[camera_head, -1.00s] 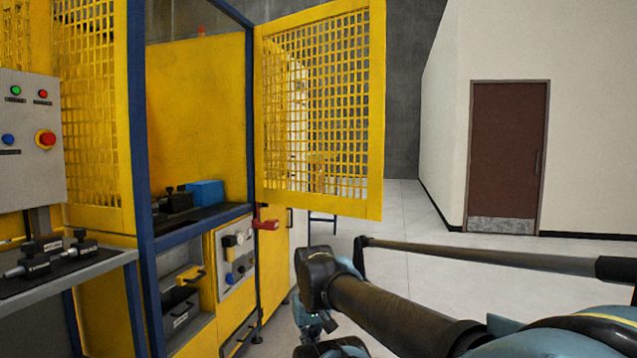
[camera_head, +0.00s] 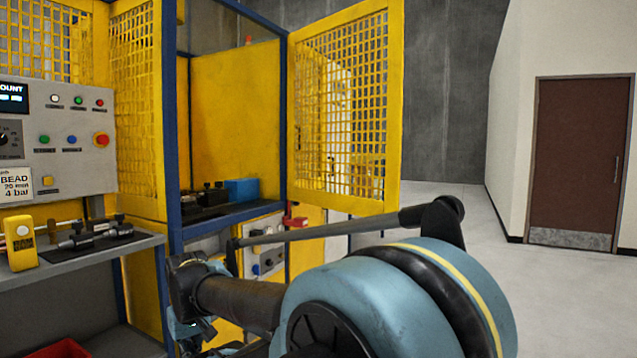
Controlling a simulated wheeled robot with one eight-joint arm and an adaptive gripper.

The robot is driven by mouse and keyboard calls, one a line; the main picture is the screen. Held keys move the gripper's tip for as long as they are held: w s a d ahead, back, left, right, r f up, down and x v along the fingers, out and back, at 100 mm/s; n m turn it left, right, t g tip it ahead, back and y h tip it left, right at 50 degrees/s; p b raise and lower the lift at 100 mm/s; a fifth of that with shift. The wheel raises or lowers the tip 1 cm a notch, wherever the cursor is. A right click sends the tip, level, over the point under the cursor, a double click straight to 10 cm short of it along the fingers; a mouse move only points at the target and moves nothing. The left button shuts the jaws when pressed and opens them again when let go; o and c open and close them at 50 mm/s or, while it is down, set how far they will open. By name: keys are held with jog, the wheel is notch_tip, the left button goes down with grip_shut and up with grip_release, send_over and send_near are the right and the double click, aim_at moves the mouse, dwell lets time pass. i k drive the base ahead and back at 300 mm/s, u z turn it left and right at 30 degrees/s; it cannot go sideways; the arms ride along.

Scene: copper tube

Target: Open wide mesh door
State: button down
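The yellow mesh door (camera_head: 344,110) stands swung out from the right post of the blue-framed yellow machine. The opening (camera_head: 235,110) beside it is uncovered and shows a yellow inner panel and a shelf. A red handle-like part (camera_head: 295,221) shows below the door's hinge side. My arm crosses the lower middle of the view, in front of the machine's lower part. My gripper end (camera_head: 196,332) is low and left of the door, apart from it in the picture. Its fingers are mostly hidden behind my arm and cut off by the frame edge, so their opening is unclear.
A grey control panel (camera_head: 60,135) and a bench (camera_head: 90,250) with a yellow device (camera_head: 20,242) stand at left. A blue box (camera_head: 241,189) sits on the machine shelf. A brown door (camera_head: 578,155) is in the far right wall. Open floor (camera_head: 555,285) lies at right.

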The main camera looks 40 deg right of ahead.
aim_at(360, 206)
jog(key=u, duration=0.5)
jog(key=k, duration=1.1)
jog(key=z, duration=1.1)
jog(key=i, duration=1)
jog(key=u, duration=0.1)
